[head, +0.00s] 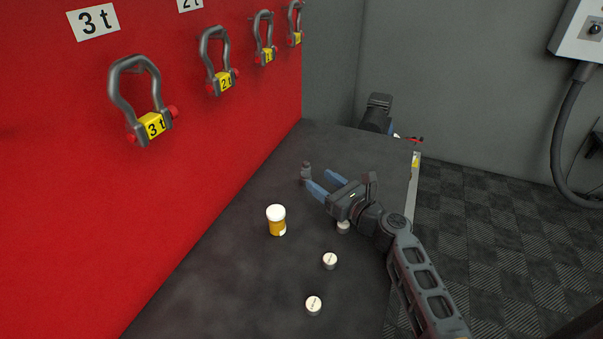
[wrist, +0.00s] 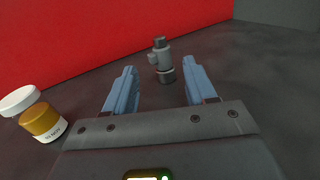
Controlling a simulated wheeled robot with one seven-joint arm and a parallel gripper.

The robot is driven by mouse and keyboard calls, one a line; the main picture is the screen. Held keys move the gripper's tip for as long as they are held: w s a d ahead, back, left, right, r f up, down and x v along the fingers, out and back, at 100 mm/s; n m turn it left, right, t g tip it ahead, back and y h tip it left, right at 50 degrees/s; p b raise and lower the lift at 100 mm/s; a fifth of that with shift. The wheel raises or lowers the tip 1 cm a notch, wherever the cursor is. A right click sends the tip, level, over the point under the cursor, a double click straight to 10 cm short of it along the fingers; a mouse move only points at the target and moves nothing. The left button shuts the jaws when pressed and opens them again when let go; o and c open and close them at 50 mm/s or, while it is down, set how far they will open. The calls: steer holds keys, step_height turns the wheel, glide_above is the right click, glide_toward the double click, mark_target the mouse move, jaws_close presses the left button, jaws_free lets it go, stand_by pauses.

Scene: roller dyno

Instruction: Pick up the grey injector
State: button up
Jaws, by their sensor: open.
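The grey injector (head: 306,171) stands upright on the dark bench top, towards its far end near the red wall. In the wrist view the injector (wrist: 161,60) is a small grey cylinder with a side stub, just ahead of the fingertips and between their lines. My gripper (head: 318,182) is open, its two blue fingers apart and pointing at the injector. In the wrist view nothing sits between the fingers of my gripper (wrist: 160,82). I cannot tell whether the left finger touches the injector in the head view.
An orange bottle with a white lid (head: 276,220) stands left of my gripper. Round white-topped pieces (head: 330,261) (head: 314,305) lie nearer, another partly under my gripper (head: 343,227). A dark tool (head: 377,113) is at the far end. Shackles (head: 143,100) hang on the red wall.

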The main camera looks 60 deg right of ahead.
mark_target(309, 170)
steer(key=x, duration=0.4)
steer(key=p+x, duration=0.1)
steer(key=x, duration=0.1)
steer(key=shift+d+r, duration=0.2)
steer(key=shift+r, duration=0.15)
steer(key=shift+w+d+f, duration=0.1)
steer(key=shift+w+d, duration=0.15)
steer(key=shift+w, duration=0.4)
jaws_close()
